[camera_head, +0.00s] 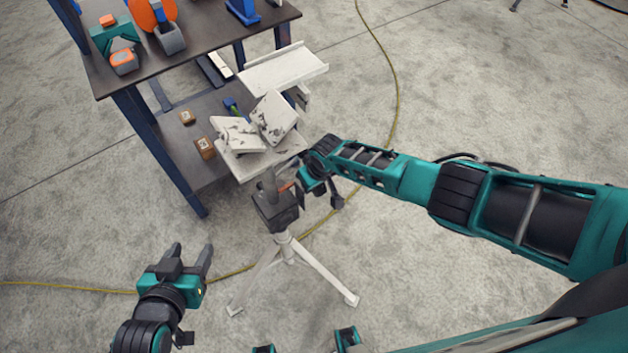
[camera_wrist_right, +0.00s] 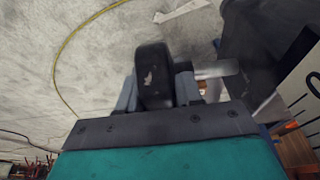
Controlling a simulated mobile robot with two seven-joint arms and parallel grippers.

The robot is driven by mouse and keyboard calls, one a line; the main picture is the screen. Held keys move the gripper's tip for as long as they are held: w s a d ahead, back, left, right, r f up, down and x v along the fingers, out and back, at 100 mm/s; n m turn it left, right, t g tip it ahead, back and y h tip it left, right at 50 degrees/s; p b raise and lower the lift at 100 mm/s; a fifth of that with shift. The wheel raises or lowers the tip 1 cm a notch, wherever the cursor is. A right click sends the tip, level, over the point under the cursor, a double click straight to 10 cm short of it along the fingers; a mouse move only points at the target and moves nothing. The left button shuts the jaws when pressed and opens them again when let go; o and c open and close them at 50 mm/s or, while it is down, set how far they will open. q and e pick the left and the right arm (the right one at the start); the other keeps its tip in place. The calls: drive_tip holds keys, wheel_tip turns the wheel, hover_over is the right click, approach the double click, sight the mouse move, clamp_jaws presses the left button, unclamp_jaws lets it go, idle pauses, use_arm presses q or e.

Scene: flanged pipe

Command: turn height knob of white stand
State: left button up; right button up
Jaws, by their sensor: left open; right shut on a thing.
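The white stand (camera_head: 318,277) is a tripod with pale legs, a dark housing (camera_head: 272,208) and a white top plate (camera_head: 245,168). Its height knob (camera_wrist_right: 152,75) shows in the right wrist view as a dark, worn round knob on a metal shaft. My right gripper (camera_wrist_right: 155,88) has a finger on each side of the knob and is shut on it. In the head view the right gripper reaches the stand's right side, and the knob is mostly hidden there. My left gripper (camera_head: 191,258) is open and empty, left of the stand's legs, clear of it.
White speckled blocks (camera_head: 274,117) rest on the stand's top. A dark workbench (camera_head: 205,45) with tools stands behind left, with small boxes (camera_head: 205,148) on its lower shelf. A white tray (camera_head: 284,68) is behind. A yellow cable (camera_head: 395,95) crosses the floor.

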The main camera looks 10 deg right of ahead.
sight(322, 188)
drive_tip(key=shift+d+f, duration=0.1)
drive_tip(key=o, duration=1)
drive_tip(key=shift+c, duration=0.2)
drive_tip(key=p+v, duration=0.4)
drive_tip(key=v, duration=0.2)
drive_tip(key=shift+s, duration=0.1)
drive_tip(key=v, duration=0.6)
drive_tip(key=shift+r, duration=0.45)
